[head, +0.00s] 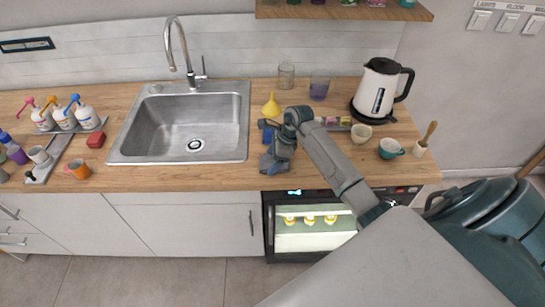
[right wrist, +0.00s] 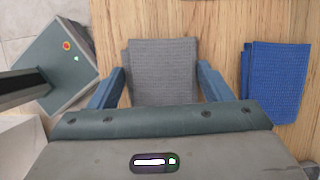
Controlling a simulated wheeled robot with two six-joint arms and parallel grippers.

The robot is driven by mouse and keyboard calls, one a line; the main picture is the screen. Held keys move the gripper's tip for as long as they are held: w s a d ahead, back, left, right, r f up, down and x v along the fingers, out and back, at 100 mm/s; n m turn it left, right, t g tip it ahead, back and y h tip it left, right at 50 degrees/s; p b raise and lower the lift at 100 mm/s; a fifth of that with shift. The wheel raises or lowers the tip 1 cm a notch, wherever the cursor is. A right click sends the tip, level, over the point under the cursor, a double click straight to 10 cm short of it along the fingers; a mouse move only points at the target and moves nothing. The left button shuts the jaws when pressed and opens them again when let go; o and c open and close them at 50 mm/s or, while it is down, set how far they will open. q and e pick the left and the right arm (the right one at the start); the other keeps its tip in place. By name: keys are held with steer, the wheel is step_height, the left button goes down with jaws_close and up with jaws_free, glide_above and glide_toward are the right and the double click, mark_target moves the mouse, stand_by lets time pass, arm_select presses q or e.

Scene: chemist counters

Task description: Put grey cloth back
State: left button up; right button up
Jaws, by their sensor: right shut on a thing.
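The grey cloth (right wrist: 163,62) lies folded flat between the two blue fingers of my right gripper (right wrist: 161,80) in the right wrist view, and the fingers are shut on its sides. In the head view my right gripper (head: 273,163) is over the counter's front part, right of the sink; the grey cloth is hard to make out there. I cannot tell whether the cloth touches the counter. A folded blue cloth (right wrist: 275,82) lies apart, to the right in the right wrist view; it shows partly in the head view (head: 264,124). My left gripper is out of view.
The sink (head: 190,125) is left of my gripper. A yellow funnel (head: 271,106), glasses (head: 319,88), cups (head: 361,133) and a kettle (head: 379,90) stand behind and right. The counter's front edge is close.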

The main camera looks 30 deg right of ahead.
steer(key=shift+f, duration=0.1)
steer(key=o, duration=0.9)
steer(key=shift+o, duration=0.2)
steer(key=shift+r, duration=0.2)
steer(key=b+v, duration=0.5)
steer(key=v, duration=0.7)
steer(key=shift+b, duration=0.4)
